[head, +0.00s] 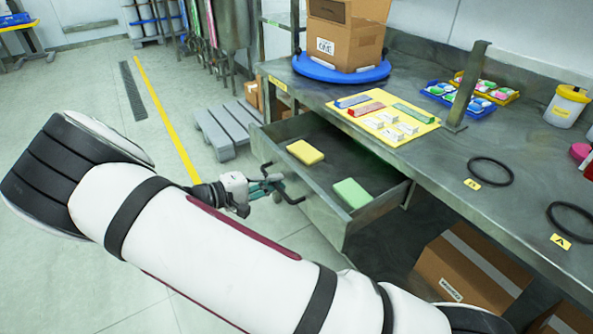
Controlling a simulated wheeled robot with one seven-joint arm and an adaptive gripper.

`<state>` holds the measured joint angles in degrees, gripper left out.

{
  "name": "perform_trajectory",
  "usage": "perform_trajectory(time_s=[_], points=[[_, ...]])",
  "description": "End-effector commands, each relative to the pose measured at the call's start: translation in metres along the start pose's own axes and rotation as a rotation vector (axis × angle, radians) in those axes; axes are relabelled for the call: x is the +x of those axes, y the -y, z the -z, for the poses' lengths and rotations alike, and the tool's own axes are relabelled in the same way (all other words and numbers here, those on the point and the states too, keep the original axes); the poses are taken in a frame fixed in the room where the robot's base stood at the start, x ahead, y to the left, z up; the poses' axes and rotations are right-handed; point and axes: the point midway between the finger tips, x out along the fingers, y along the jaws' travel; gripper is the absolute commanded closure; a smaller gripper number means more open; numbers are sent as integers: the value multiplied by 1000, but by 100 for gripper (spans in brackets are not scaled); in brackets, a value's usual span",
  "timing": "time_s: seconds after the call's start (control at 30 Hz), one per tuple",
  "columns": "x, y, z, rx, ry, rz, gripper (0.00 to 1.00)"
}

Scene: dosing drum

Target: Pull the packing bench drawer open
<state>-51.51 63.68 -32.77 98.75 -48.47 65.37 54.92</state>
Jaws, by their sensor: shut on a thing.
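The packing bench drawer (323,215) stands pulled out from under the bench (450,150), with its inside showing. A yellow block (305,152) and a green block (351,193) lie in it. A dark bar handle (292,198) sits on the drawer's front. My gripper (276,184) is shut on the handle from the left, level with the drawer front. The fingertips are small in the picture, and my own arm covers much of the lower left.
A cardboard box (340,45) stands on a blue turntable (340,70) on the bench. A yellow board (390,122) with small items, trays and black rings also lie there. A grey pallet (222,125) is behind the drawer; a carton (462,285) sits underneath. Floor at left is clear.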

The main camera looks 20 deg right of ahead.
Motion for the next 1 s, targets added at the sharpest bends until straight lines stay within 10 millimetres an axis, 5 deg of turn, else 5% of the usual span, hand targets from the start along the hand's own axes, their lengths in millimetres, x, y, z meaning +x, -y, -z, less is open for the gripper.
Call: perform_trajectory(time_s=[0.33, 0.87, 0.9, 1.0], points=[[-48, 11, 0, -1, 1, 0, 100], [-56, 13, -1, -1, 2, 1, 100], [-56, 13, -1, -1, 2, 1, 85], [-56, 13, -1, -1, 2, 0, 82]])
